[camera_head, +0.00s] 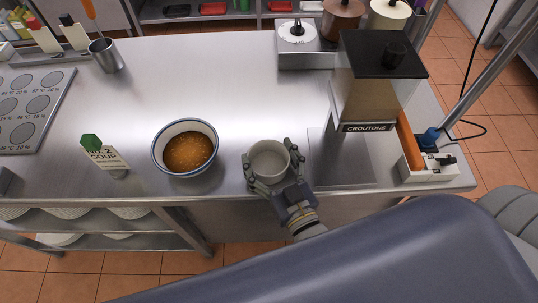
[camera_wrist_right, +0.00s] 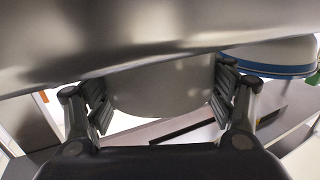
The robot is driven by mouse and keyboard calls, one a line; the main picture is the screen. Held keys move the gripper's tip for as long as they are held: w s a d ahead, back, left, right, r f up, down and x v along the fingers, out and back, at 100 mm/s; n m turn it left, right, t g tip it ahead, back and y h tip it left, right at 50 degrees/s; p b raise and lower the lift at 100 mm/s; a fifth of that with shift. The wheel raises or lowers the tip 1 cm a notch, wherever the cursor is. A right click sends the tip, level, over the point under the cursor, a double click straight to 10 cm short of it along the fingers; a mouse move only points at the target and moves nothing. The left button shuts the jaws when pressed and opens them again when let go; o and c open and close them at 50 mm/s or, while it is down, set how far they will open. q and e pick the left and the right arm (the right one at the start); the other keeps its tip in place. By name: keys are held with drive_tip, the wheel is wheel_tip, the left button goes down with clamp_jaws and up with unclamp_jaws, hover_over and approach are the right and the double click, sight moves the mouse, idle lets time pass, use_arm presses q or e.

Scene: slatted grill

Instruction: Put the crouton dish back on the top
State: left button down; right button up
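A small round pale-grey dish (camera_head: 269,159), which I take for the crouton dish, is between the fingers of my right gripper (camera_head: 272,170) at the counter's front edge. It looks empty and upright. In the right wrist view the dish (camera_wrist_right: 165,92) fills the space between the finger pads of the right gripper (camera_wrist_right: 163,105), and both pads seem to touch its sides. I cannot tell whether its base rests on the counter. The crouton dispenser (camera_head: 375,98), labelled CROUTONS, stands to the right with a dark lid. My left gripper is not in view.
A blue-rimmed bowl of orange soup (camera_head: 190,150) stands just left of the dish. A soup sign (camera_head: 103,155) stands further left. A metal plate (camera_head: 338,160) lies right of the gripper, and a white holder (camera_head: 430,163) is beyond it. The counter's middle (camera_head: 230,75) is clear.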

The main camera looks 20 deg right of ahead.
drive_tip(key=o, duration=0.4)
drive_tip(key=shift+w, duration=0.1)
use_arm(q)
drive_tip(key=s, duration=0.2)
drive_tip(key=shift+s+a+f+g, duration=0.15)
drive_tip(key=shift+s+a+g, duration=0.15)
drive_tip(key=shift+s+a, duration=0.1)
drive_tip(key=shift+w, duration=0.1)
use_arm(e)
drive_tip(key=shift+r, duration=0.2)
use_arm(q)
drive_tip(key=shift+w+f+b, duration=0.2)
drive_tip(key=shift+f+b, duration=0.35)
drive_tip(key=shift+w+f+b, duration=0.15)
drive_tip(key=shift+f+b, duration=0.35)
drive_tip(key=shift+b, duration=0.05)
use_arm(e)
drive_tip(key=s, duration=0.4)
drive_tip(key=s+d, duration=0.1)
drive_tip(key=s, duration=0.7)
drive_tip(key=shift+d, duration=0.15)
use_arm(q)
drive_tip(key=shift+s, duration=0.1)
use_arm(e)
drive_tip(key=shift+s+f, duration=0.1)
